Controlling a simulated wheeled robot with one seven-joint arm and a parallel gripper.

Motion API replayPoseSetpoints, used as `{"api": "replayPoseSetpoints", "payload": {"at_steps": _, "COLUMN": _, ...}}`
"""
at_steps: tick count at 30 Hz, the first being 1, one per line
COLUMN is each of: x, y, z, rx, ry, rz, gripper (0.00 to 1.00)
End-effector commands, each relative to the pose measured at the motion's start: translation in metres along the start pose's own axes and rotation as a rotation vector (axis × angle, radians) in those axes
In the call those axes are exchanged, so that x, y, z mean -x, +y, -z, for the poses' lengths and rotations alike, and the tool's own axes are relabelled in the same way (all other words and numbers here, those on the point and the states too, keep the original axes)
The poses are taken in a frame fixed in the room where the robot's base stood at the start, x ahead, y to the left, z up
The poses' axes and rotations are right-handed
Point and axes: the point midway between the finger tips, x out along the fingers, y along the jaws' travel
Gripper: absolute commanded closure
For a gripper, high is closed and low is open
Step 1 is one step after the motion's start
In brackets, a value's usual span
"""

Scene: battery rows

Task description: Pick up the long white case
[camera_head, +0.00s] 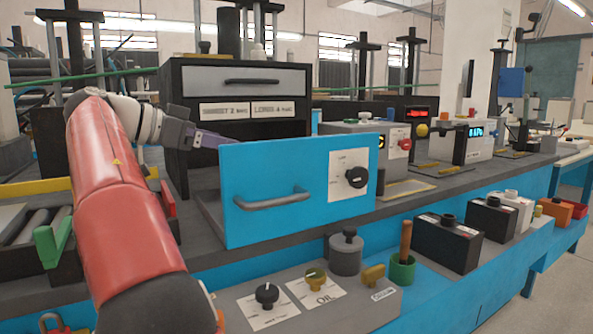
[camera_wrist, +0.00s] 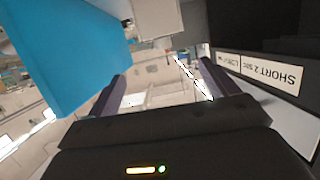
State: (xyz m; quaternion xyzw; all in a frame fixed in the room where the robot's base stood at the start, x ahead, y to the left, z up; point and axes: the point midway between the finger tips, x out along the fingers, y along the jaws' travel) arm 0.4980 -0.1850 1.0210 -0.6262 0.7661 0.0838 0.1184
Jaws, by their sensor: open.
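My gripper (camera_head: 208,138) is above the open blue-fronted drawer (camera_head: 290,188), in front of the black cabinet. In the wrist view my gripper (camera_wrist: 155,88) shows two purple fingers spread apart with nothing between them. A white box-shaped thing with a small cap (camera_wrist: 157,18) shows upside down beyond the fingertips, between the blue drawer front (camera_wrist: 70,50) and the cabinet; I cannot tell whether it is the long white case. In the head view the blue front hides the drawer's inside. A white case with a knob (camera_head: 513,207) stands on the lower bench at right.
The black cabinet (camera_head: 240,129) has a closed drawer with a handle and two labels. Black cases (camera_head: 447,243) and an orange case (camera_head: 557,210) stand along the lower bench. A control box with knobs (camera_head: 330,305) and a green cup (camera_head: 401,270) are in front.

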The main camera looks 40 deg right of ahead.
Motion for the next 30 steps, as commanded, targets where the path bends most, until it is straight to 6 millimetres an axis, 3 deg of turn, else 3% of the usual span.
{"api": "replayPoseSetpoints", "payload": {"at_steps": 2, "x": 0.009, "y": -0.008, "z": -0.013, "rx": 0.006, "ry": -0.004, "rz": -0.022, "gripper": 0.15}}
{"api": "replayPoseSetpoints", "payload": {"at_steps": 5, "x": 0.005, "y": -0.01, "z": -0.022, "rx": 0.009, "ry": -0.008, "rz": -0.039, "gripper": 0.15}}
{"api": "replayPoseSetpoints", "payload": {"at_steps": 12, "x": -0.034, "y": -0.009, "z": -0.025, "rx": 0.009, "ry": -0.01, "rz": -0.042, "gripper": 0.15}}
{"api": "replayPoseSetpoints", "payload": {"at_steps": 22, "x": -0.055, "y": -0.008, "z": -0.024, "rx": 0.01, "ry": -0.009, "rz": -0.039, "gripper": 0.15}}
{"api": "replayPoseSetpoints", "payload": {"at_steps": 30, "x": -0.097, "y": -0.006, "z": -0.024, "rx": 0.009, "ry": -0.01, "rz": -0.041, "gripper": 0.15}}
